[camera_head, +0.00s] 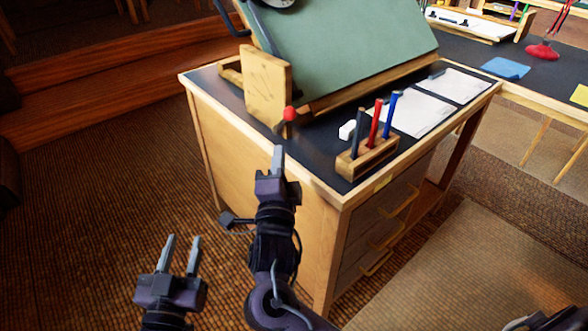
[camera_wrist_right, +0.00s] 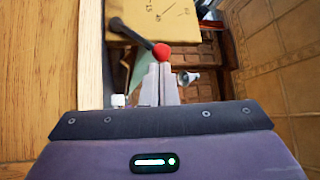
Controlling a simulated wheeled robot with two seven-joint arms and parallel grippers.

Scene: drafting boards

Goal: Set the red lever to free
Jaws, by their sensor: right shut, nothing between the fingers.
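The red lever has a round red knob (camera_head: 290,113) on a dark rod, beside the wooden side plate (camera_head: 265,85) of the tilted drafting board. In the right wrist view the knob (camera_wrist_right: 163,51) is just beyond my fingertips, and the rod runs from it up and left across the plate. My right gripper (camera_head: 278,155) is shut and empty, pointing at the lever from the near side; I cannot tell whether it touches the knob. The closed fingers show in the right wrist view (camera_wrist_right: 160,72). My left gripper (camera_head: 182,245) is open and empty, low over the floor. No "free" label is readable.
The desk (camera_head: 325,178) carries a wooden holder (camera_head: 367,160) with several upright pens, a white block (camera_head: 347,130) and papers (camera_head: 420,110) right of the lever. The green drafting board (camera_head: 345,45) rises behind. Open carpet lies left of the desk.

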